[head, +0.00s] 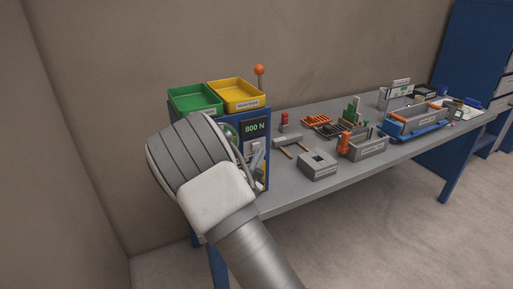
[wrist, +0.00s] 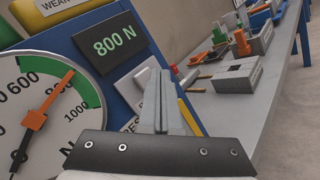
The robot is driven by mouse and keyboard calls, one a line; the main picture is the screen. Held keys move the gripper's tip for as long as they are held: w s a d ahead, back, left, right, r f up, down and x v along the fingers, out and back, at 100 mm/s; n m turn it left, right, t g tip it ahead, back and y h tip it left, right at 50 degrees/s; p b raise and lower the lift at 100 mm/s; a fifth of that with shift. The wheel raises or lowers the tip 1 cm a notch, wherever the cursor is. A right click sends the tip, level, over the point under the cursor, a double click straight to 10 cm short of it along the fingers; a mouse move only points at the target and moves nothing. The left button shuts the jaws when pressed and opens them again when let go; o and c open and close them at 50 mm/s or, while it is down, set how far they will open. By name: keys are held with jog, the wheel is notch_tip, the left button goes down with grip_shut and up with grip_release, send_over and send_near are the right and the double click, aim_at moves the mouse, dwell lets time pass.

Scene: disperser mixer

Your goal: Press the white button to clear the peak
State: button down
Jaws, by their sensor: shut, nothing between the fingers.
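The white button (wrist: 143,77) sits on a pale plate on the blue panel, below the green "800 N" display (wrist: 113,40) in the wrist view. The display also shows in the head view (head: 256,128). The round dial (wrist: 22,88) is left of the button. Its orange pointer (wrist: 58,88) points near 800, and a black pointer (wrist: 22,150) points down near 0. My gripper (wrist: 160,75) is shut and empty, its fingertips in front of the button's right part. I cannot tell whether they touch it. In the head view my arm hides much of the panel.
A green bin (head: 194,99) and a yellow bin (head: 236,95) sit on top of the blue unit, with an orange-knobbed lever (head: 259,71) behind. A grey block (head: 318,166) and several tools and trays lie on the bench (head: 290,194) to the right.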

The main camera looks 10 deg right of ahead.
jog(key=shift+w+a, duration=0.1)
jog(key=shift+w, duration=0.3)
jog(key=shift+w+a+b, duration=0.15)
jog(key=shift+w+b, duration=0.2)
jog(key=shift+w, duration=0.05)
dwell(0.9)
jog(key=shift+s+d, duration=0.25)
jog(key=shift+s, duration=0.55)
jog(key=s, duration=0.1)
jog(key=s+d, duration=0.1)
jog(key=s, duration=0.2)
jog(key=shift+s+d, duration=0.25)
jog(key=shift+s, duration=0.15)
dwell(0.5)
